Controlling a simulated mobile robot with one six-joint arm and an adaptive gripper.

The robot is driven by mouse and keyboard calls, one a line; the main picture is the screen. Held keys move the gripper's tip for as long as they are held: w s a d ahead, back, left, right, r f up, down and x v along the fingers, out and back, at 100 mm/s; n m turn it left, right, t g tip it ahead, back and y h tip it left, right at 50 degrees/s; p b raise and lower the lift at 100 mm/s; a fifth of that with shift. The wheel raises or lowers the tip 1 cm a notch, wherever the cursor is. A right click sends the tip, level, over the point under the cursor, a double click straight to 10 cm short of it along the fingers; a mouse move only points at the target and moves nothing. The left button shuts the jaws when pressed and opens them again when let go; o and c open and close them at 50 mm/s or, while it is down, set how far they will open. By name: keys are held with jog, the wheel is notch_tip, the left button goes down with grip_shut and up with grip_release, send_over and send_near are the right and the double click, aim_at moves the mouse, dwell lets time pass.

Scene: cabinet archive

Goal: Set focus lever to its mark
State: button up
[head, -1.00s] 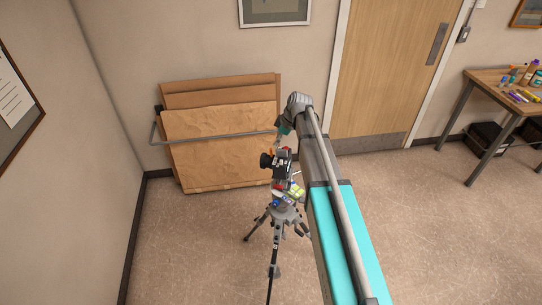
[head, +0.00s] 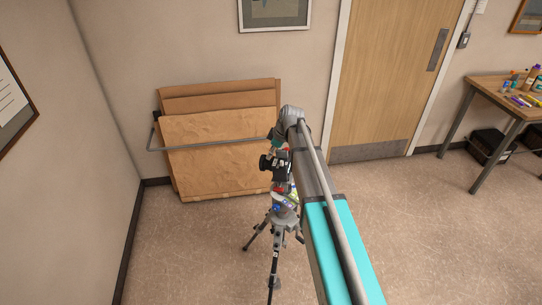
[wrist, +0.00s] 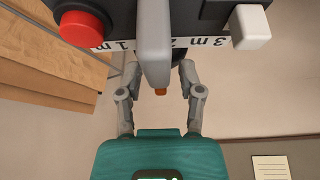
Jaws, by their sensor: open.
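A dark camera (head: 279,172) stands on a grey tripod (head: 278,222) in the head view. In the wrist view, its body (wrist: 205,12) fills the top, with a white scale strip (wrist: 200,42) marked 1 m, 2 and 3 m. A grey lever (wrist: 154,40) crosses the strip near the 2, partly covering the marks. A small orange piece (wrist: 160,91) shows below the lever's end; I cannot tell what it belongs to. My gripper (wrist: 160,70) is open, one finger on each side of the lever in the picture. Contact is not visible. In the head view my arm mostly hides the gripper.
A red knob (wrist: 82,29) and a white knob (wrist: 250,27) flank the lever. Brown boards (head: 215,150) lean on the wall behind a grey rail (head: 215,144). A door (head: 385,75) and a table with bottles (head: 485,85) are to the right. The floor around the tripod is clear.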

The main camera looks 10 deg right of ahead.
jog(key=shift+f, duration=0.1)
jog(key=shift+c, duration=0.2)
grip_shut()
